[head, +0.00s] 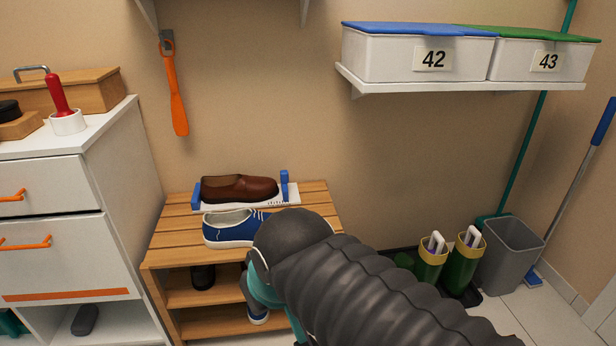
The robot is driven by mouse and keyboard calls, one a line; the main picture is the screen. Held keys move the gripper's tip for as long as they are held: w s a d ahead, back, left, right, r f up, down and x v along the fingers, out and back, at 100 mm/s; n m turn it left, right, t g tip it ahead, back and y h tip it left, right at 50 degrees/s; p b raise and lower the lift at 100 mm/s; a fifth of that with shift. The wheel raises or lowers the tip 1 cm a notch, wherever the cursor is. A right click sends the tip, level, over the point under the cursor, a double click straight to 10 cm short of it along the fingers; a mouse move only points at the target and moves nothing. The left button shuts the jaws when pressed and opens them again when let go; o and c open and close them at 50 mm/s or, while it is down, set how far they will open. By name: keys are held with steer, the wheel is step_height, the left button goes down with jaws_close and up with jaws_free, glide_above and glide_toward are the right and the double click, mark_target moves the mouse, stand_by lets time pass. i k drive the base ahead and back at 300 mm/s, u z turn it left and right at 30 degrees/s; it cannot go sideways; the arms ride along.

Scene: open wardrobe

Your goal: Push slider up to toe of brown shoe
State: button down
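The brown shoe (240,188) lies on a white measuring board (205,206) on top of the wooden bench. Its toe points right. A blue stop (196,193) stands at the board's left end by the heel. The upright blue slider (285,184) stands at the right, close to the toe. I cannot tell whether it touches the toe. My dark, ribbed arm fills the lower middle, in front of the bench. My gripper (259,290) is mostly hidden behind my wrist, with grey and teal parts showing, low in front of the bench; its fingers cannot be made out.
A blue sneaker (232,229) lies in front of the board on the wooden bench (165,241). More shoes sit on its lower shelves. A white cabinet (125,160) stands left. Green boots (464,266) and a grey bin (512,255) stand right. A shelf with boxes (420,58) hangs above.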

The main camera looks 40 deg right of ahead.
mark_target(284, 175)
steer(key=z, duration=0.85)
steer(key=i, duration=1)
